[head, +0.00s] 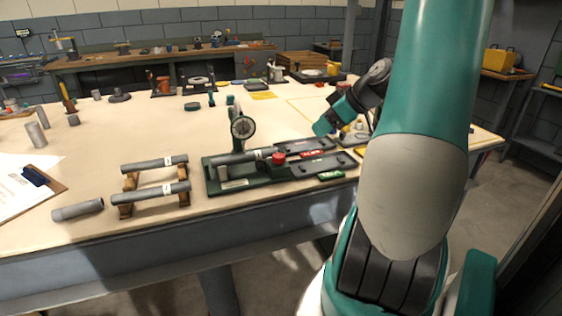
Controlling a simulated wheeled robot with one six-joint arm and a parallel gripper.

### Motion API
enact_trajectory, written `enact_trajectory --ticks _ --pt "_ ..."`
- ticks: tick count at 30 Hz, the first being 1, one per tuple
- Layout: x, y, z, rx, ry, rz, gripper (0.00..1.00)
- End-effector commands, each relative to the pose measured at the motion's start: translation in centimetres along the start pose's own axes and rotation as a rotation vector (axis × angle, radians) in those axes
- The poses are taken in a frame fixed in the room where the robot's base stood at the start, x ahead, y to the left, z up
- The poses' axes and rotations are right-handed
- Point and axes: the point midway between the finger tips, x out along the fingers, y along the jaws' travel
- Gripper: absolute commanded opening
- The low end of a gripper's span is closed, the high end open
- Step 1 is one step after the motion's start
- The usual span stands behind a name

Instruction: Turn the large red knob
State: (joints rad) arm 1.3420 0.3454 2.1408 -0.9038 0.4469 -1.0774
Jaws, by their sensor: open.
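The large red knob (278,158) sits on a green fixture (216,180) near the front edge of the table, at the right end of a grey tube (238,157) lying on that fixture. My gripper (328,122) is above and to the right of the knob, beyond the dark trays. It is open, angled down to the left, and apart from the knob. It is small in this view, and whether anything lies between its fingers is hard to see. My arm hides part of the table to the right.
A round dial gauge (242,127) stands upright behind the fixture. Two dark trays (322,164) with red and green labels lie right of the knob. Grey tubes (156,193) rest on wooden stands to the left. A clipboard (38,185) lies far left. The table's middle left is fairly clear.

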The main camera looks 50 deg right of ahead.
Motion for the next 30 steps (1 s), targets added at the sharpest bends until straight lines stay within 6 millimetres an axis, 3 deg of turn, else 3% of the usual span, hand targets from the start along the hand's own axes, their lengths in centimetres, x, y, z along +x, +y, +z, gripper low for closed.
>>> enact_trajectory --ticks 18,24,30 --pt "12.9 -0.3 -0.1 0.0 -0.003 -0.008 0.5" --pt "15.8 -0.2 -0.1 0.0 -0.003 -0.005 0.5" --pt "16.8 -0.2 -0.1 0.001 -0.002 -0.002 0.5"
